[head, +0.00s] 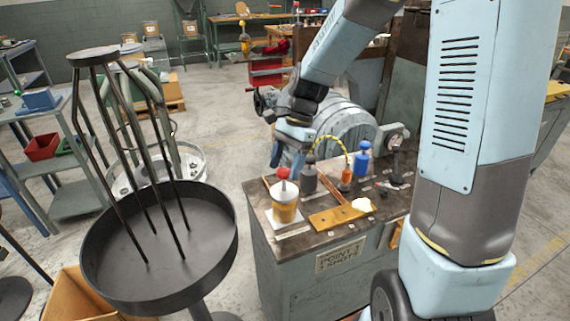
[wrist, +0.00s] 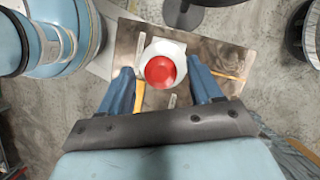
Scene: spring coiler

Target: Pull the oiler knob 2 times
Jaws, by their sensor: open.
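The oiler (head: 285,205) is a clear cup of amber oil with a red knob (head: 283,173) on top. It stands upright on a pale pad at the near left corner of the bench. In the wrist view the red knob (wrist: 160,71) shows from above, over a white round body. My gripper (head: 287,160) is open and points down, above and just behind the knob in the head view. In the wrist view the knob lies between the two blue fingers, with gaps on both sides. I cannot tell the height between fingertips and knob.
The bench top (head: 306,236) also carries a dark grey bottle (head: 309,180), an orange one (head: 346,178) with a yellow hose, a blue one (head: 362,162), a brass plate (head: 335,217) and a white lump (head: 361,205). A black round stand (head: 160,270) is at left.

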